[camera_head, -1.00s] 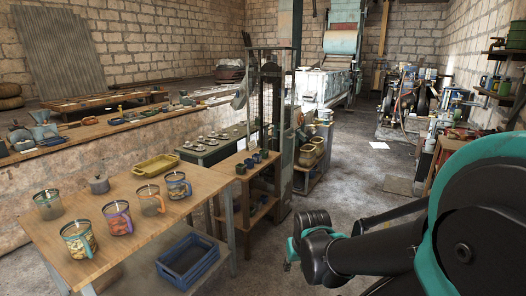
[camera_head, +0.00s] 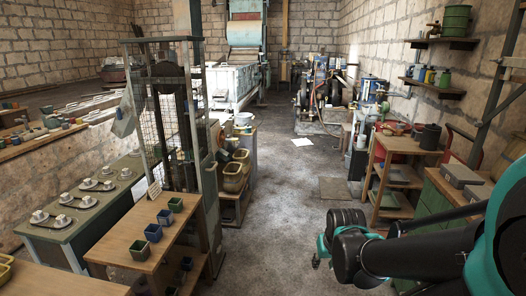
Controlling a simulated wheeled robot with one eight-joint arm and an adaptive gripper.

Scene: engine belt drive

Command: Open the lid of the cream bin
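I cannot make out a cream bin with a lid for certain. A large whitish box-like container (camera_head: 238,88) stands at the back, under a blue-and-red chute. A small white bucket (camera_head: 243,119) stands nearer, beside the shelf unit. No lid can be made out on either. My arm reaches in from the lower right, black with teal parts. Its far end, where my gripper (camera_head: 318,252) seems to be, is over the floor at lower centre right, far from both containers. The fingers are too small and dark to read. Nothing held is visible.
A wooden table (camera_head: 140,245) with small blue and green pots and a metal rack are at left. A workbench (camera_head: 400,150) and green cabinet (camera_head: 440,205) line the right. The concrete floor (camera_head: 285,190) between is clear up to a paper sheet (camera_head: 302,142).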

